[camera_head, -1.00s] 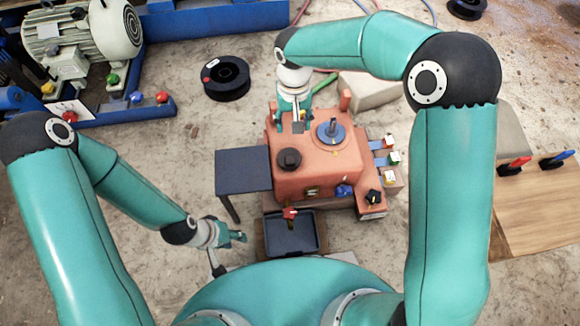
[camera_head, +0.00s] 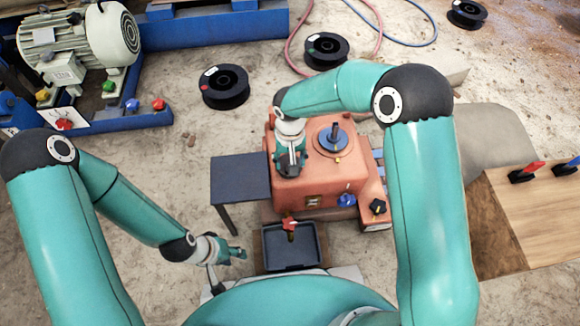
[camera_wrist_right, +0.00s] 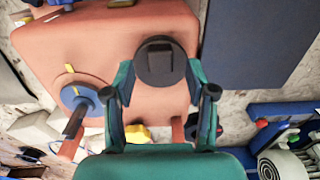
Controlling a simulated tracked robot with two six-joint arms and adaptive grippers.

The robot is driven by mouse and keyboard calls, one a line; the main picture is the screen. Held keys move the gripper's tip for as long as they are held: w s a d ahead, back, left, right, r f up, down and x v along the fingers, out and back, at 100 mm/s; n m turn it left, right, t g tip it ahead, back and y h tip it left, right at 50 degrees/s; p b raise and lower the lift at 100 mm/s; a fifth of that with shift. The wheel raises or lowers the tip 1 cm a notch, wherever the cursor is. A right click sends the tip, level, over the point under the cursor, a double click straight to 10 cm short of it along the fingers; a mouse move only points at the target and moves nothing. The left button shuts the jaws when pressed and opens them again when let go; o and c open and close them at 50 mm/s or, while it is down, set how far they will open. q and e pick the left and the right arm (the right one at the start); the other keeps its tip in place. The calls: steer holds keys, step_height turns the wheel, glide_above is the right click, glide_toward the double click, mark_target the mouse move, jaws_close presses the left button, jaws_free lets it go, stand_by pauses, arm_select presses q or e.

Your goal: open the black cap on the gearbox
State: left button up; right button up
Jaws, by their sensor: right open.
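The gearbox (camera_head: 318,182) is an orange housing in the middle of the head view. Its round black cap (camera_wrist_right: 160,62) has a raised bar on top and shows in the right wrist view, straight ahead of the fingers. In the head view my right gripper (camera_head: 290,166) hides the cap from above. In the right wrist view this gripper (camera_wrist_right: 160,84) is open, with one finger on each side of the cap's near edge. I cannot tell whether they touch it. My left gripper (camera_head: 237,253) is low at the left, away from the gearbox; its finger gap is unclear.
A blue disc with an upright handle (camera_head: 334,140) sits on the gearbox beside the cap. A dark side table (camera_head: 240,178) stands left of it. A black tray (camera_head: 291,250) lies in front. Blue and black knobs (camera_head: 377,207) are at the front right.

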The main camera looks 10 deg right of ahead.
steer(key=shift+f, duration=1.3)
steer(key=shift+c, duration=0.3)
jaws_close()
